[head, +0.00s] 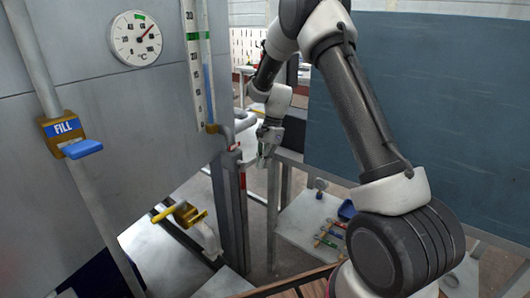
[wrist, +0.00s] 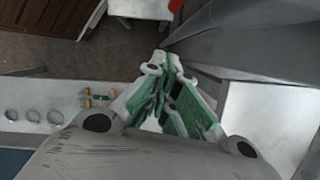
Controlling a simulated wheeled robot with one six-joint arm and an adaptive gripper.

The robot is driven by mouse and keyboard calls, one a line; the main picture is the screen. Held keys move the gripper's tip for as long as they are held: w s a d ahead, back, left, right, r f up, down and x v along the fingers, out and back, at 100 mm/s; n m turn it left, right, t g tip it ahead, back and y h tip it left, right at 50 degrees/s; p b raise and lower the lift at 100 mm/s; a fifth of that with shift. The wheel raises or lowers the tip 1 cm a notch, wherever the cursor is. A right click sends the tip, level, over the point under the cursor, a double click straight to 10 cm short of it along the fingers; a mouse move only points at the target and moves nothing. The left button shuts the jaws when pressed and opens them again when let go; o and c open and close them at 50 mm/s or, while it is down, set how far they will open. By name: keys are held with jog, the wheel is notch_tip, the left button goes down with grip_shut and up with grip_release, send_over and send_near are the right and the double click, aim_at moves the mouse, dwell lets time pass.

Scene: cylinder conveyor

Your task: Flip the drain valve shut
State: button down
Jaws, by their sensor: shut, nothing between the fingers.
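The brass drain valve (head: 188,215) is low at left centre in the head view, on a grey pipe elbow. Its yellow lever (head: 168,212) sticks out to the left, roughly crosswise to the downward spout; no label on it is readable. My gripper (head: 262,160) is up and to the right of the valve, beyond a grey post and well apart from it. In the wrist view its green-padded fingers (wrist: 163,68) are together and empty. The drain valve cannot be made out in the wrist view.
A FILL valve (head: 62,130) with a blue lever is on the left pipe. A dial thermometer (head: 136,38) and a level gauge (head: 196,65) are on the grey tank wall. The grey post (head: 230,215) stands between gripper and valve. A bench (head: 300,232) holds small tools.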

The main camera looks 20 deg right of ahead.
aim_at(243, 177)
jog(key=shift+s+a+f, duration=0.35)
jog(key=shift+a+f, duration=0.05)
jog(key=shift+a, duration=0.35)
jog(key=shift+s+a+f, duration=0.3)
jog(key=shift+a+f, duration=0.15)
jog(key=shift+a, duration=0.3)
jog(key=shift+s+a+f, duration=0.35)
jog(key=shift+a+f, duration=0.05)
jog(key=shift+a, duration=0.35)
jog(key=shift+s+a+f+g+y, duration=0.15)
jog(key=shift+a+f+g+y, duration=0.2)
jog(key=shift+y, duration=0.35)
jog(key=shift+s+a+f+g+y, duration=0.1)
jog(key=shift+s+a+g+y, duration=0.3)
jog(key=shift+y, duration=0.45)
jog(key=shift+s+a+f+g+y, duration=0.1)
jog(key=shift+s+a+g+y, duration=0.1)
jog(key=shift+a+g+y, duration=0.4)
jog(key=shift+s+a+f+g+y, duration=0.1)
jog(key=shift+s+a+g+y, duration=0.2)
jog(key=shift+g+y, duration=0.55)
jog(key=shift+y, duration=0.3)
jog(key=shift+r, duration=0.15)
